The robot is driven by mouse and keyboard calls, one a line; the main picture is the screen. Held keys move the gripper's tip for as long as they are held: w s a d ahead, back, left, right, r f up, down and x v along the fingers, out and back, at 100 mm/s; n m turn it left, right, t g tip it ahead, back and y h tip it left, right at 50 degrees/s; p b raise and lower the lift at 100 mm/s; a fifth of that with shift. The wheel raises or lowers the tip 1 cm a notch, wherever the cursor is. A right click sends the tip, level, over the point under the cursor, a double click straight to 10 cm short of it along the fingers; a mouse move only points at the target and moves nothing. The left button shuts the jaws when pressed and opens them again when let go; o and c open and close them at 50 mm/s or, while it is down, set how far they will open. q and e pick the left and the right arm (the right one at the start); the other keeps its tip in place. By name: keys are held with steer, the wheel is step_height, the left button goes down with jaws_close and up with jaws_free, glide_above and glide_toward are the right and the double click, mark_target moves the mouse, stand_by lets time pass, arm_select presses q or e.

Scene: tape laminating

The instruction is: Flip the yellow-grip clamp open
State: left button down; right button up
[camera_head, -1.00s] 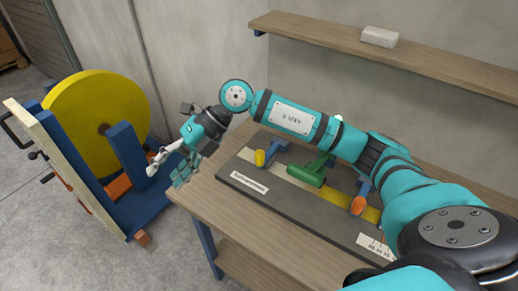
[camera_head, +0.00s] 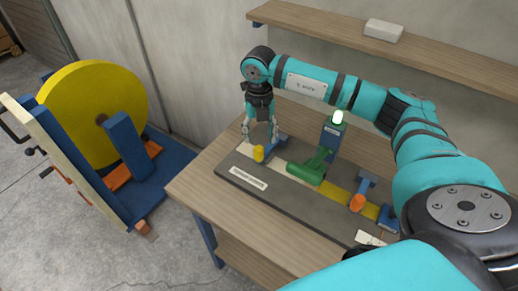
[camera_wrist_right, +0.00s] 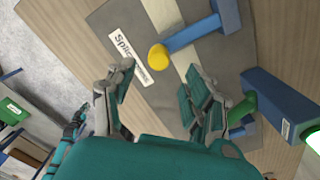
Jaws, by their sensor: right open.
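The yellow-grip clamp has a yellow knob (camera_head: 258,153) on the end of a blue arm near the left end of the dark board (camera_head: 226,170). In the right wrist view its yellow knob (camera_wrist_right: 158,57) and blue arm (camera_wrist_right: 192,35) show clearly; the arm lies low across the pale strip to a blue post. My right gripper (camera_head: 260,131) points down just above the clamp, fingers spread and empty. In the right wrist view the knob shows beyond the gap between the fingers (camera_wrist_right: 161,90), with no contact visible.
A wall shelf (camera_head: 440,61) runs above. A large yellow reel (camera_head: 85,105) stands left of the table.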

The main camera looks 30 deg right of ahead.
mark_target(259, 148)
step_height(259, 148, down, 8)
steer(key=shift+a+f+p, duration=0.1)
steer(key=shift+p, duration=0.7)
steer(key=shift+c, duration=0.2)
jaws_close()
